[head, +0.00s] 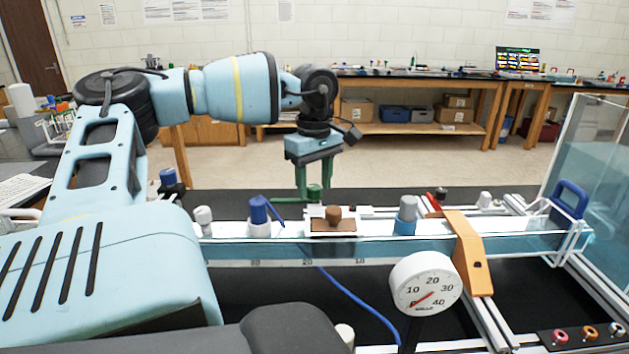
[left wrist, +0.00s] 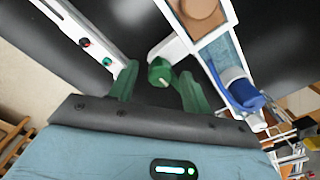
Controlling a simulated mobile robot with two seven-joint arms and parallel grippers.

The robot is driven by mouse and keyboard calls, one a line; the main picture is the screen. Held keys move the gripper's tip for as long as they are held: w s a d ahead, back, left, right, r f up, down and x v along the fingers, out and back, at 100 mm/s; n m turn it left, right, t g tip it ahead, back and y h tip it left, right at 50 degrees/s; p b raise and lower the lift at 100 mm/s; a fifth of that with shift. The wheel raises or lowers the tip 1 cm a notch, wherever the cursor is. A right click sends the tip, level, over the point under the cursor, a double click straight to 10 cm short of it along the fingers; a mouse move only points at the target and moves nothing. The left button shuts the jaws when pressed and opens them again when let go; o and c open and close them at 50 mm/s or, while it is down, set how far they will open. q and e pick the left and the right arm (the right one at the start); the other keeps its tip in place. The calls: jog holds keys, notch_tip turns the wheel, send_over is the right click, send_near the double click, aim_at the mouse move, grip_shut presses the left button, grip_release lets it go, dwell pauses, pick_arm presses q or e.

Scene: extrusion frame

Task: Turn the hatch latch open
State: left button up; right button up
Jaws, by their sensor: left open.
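A green knob (head: 314,192) stands at the far side of the clear channel, just behind a brown plate with a brown round knob (head: 334,217). I cannot tell for sure which of these is the hatch latch. My left gripper (head: 313,183) points straight down over the green knob, its green fingers apart. In the left wrist view the green knob (left wrist: 160,72) sits at the end of a white bracket, between the open fingertips of the left gripper (left wrist: 157,80). Contact with the fingers cannot be told. The brown knob (left wrist: 200,8) shows at the top edge there.
A blue valve-like post (head: 259,215) stands left of the brown plate, a grey-and-blue cylinder (head: 407,215) right of it. An orange bracket (head: 466,245) straddles the channel. A round dial gauge (head: 425,283) stands in front. Clear panels (head: 590,160) rise at right.

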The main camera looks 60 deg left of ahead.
pick_arm(q)
jog(key=shift+r+b, duration=0.4)
jog(key=shift+r, duration=3.5)
jog(key=shift+f, duration=0.1)
